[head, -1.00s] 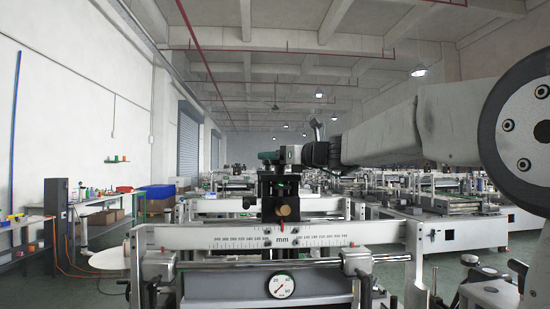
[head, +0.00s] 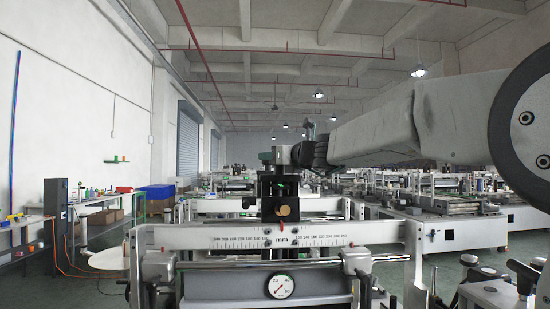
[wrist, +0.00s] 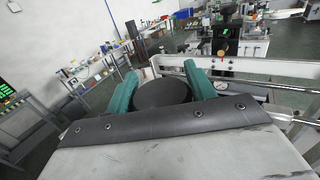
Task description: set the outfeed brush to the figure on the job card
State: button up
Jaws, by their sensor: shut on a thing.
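In the wrist view, my gripper (wrist: 162,72) has its two green fingers closed on the sides of a dark round knob (wrist: 163,94). In the head view my gripper (head: 268,157) is at the top of a black carriage (head: 279,186), and the knob is hard to make out there. The carriage stands over a pale rail with an mm scale (head: 330,235). A red pointer (head: 282,229) hangs at the middle of the scale, near the mm mark. A round dial (head: 282,286) sits below, its exact reading too small to tell. No job card can be made out.
A steel bar (head: 310,261) runs across below the rail. A workbench (head: 20,226) with small items is on the left, beside a dark cabinet (head: 57,215). More machines (head: 455,225) stand in rows behind and to the right.

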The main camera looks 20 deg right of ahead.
jog(key=shift+r+m+t+h, duration=0.2)
jog(key=shift+m+t+h, duration=0.2)
jog(key=shift+m+h, duration=0.6)
jog(key=shift+d+f+h, duration=0.1)
jog(key=shift+d+h, duration=0.05)
jog(key=shift+h, duration=0.65)
jog(key=o, duration=0.9)
jog(key=shift+f, duration=0.1)
jog(key=shift+o, duration=0.2)
jog(key=shift+s+d, duration=0.1)
jog(key=s+d, duration=0.1)
jog(key=s, duration=0.6)
jog(key=shift+s, duration=0.3)
